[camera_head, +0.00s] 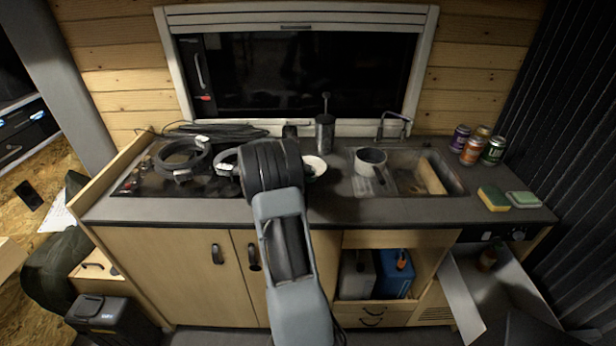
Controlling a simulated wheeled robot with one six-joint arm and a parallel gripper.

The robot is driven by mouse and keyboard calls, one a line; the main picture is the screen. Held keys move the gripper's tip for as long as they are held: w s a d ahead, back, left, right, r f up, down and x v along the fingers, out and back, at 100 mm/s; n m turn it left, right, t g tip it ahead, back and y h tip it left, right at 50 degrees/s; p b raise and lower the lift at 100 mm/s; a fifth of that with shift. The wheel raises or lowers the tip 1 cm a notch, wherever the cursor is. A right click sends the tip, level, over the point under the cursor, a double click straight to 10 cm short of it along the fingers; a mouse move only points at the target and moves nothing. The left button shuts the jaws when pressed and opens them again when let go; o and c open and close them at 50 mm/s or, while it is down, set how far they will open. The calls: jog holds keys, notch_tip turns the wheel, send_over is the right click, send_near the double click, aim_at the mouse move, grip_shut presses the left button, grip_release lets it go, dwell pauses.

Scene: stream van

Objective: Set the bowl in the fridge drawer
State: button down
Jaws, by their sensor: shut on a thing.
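A white bowl (316,163) shows partly at the middle of the counter, just right of my arm's dark wrist joint. My arm hides its left part, and I cannot tell whether it rests on the counter or is held. My arm reaches up from the bottom centre, and its own links cover the gripper's fingers. The fridge drawer (459,300) is pulled open at the lower right, under the counter's right end.
The counter (345,208) holds a stove with coiled hoses (182,158) at left, and a pot (370,161) at the sink (440,177). Several cans (470,150) and sponges (507,199) are at right. Jerrycans (394,274) stand in an open shelf below.

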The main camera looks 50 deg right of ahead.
jog(key=shift+f, duration=0.15)
jog(key=c, duration=1.2)
grip_release()
jog(key=shift+o, duration=0.2)
